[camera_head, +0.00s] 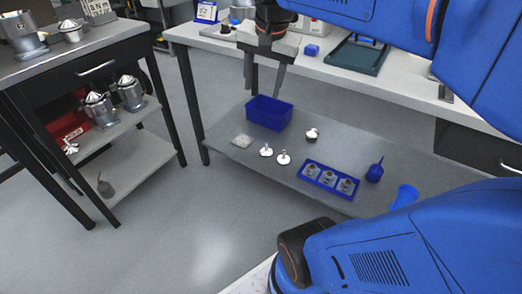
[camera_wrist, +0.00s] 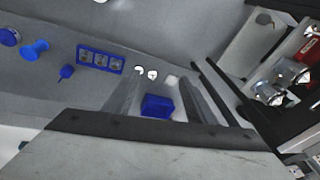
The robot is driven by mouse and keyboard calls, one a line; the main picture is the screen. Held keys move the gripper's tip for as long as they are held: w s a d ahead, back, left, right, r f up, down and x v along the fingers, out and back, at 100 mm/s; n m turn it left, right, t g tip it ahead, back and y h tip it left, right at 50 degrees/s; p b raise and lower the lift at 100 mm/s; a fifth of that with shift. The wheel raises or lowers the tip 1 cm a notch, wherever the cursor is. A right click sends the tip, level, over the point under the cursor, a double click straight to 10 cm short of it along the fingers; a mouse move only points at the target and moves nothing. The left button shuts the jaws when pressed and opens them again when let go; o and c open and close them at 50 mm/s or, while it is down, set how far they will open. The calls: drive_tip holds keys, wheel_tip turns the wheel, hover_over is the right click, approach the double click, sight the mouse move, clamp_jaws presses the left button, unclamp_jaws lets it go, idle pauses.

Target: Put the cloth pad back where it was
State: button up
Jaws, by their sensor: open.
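A small pale grey-white square, which looks like the cloth pad (camera_head: 242,141), lies flat on the lower shelf (camera_head: 225,161) of the white-topped bench. It also shows in the wrist view (camera_wrist: 172,80), beyond my fingers and close to the blue bin. My gripper (camera_head: 263,90) points down in front of the bench top's edge, above the lower shelf. It is open, with nothing between its fingers, and is apart from the pad. In the wrist view its two fingers (camera_wrist: 160,85) stand on either side of the blue bin.
The shelf holds a blue bin (camera_head: 268,113), two white discs with stems (camera_head: 266,151), a small round-topped part (camera_head: 311,134), a blue tray (camera_head: 329,183) of metal parts and a blue bottle (camera_head: 375,172). The bench top (camera_head: 345,83) overhangs it. A dark cart (camera_head: 85,73) stands left, across clear floor.

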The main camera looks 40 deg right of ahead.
drive_tip(key=s+a+f+n+t, duration=0.1)
drive_tip(key=s+a+f+n, duration=0.6)
drive_tip(key=s+f+n, duration=0.3)
wheel_tip(320, 180, down, 3)
drive_tip(key=shift+a+r+n+t+y, duration=0.15)
drive_tip(key=shift+a+n+t+y, duration=0.15)
drive_tip(key=shift+a+y, duration=0.1)
drive_tip(key=shift+d, duration=0.1)
idle(1.2)
